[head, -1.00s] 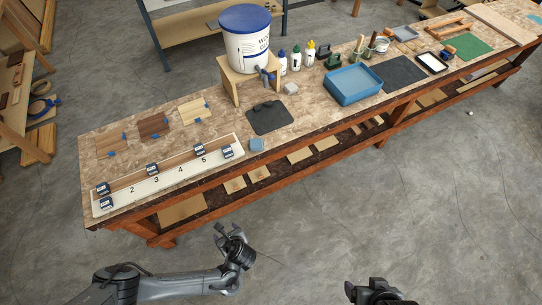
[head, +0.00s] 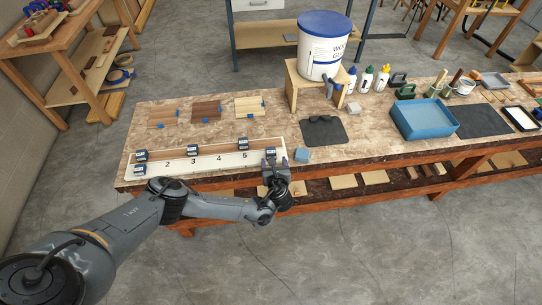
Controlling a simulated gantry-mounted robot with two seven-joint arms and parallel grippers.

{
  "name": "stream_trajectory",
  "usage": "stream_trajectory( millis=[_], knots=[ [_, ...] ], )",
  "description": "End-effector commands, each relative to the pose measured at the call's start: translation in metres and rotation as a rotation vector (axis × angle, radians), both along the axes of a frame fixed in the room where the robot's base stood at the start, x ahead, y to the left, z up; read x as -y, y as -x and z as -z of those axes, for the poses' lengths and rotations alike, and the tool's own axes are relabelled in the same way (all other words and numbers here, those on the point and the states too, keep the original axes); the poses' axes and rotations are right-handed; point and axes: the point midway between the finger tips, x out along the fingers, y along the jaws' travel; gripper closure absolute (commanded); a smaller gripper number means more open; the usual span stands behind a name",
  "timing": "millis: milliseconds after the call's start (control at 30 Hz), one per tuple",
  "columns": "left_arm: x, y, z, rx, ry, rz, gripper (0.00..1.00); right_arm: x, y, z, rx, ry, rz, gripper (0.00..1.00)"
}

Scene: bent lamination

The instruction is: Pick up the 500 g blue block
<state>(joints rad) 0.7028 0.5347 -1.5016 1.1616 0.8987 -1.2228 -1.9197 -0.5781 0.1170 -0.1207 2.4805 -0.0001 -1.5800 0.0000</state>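Another block (head: 193,150) is near the middle, and one block (head: 243,143) is above the 5. The block at the right end (head: 270,152) is at the fingers of my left gripper (head: 274,161), which reaches in from the front edge. I cannot tell whether the fingers straddle or grip it. The weight labels are too small to read. My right gripper is out of view.
Behind are wood samples (head: 206,111), a black mat (head: 322,131), a glue bucket (head: 324,50) on a wooden stand, glue bottles and a blue tray (head: 424,119). The bench front edge is below the gripper.

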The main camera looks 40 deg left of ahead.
Motion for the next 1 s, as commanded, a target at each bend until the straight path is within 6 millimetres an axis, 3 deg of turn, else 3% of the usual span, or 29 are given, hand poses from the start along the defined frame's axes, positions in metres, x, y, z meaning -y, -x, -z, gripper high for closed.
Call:
stream_trajectory(
  millis=[533,867,1000],
  knots=[
    [-0.037,-0.029,0.019,-0.001,0.0,-0.001,0.28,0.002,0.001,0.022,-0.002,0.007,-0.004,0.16],
    [-0.041,-0.033,0.02,-0.002,0.003,0.002,0.28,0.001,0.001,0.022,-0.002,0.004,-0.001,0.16],
    [-0.041,-0.033,0.02,-0.002,0.003,0.002,0.44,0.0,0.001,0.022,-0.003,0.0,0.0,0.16]
  ],
)
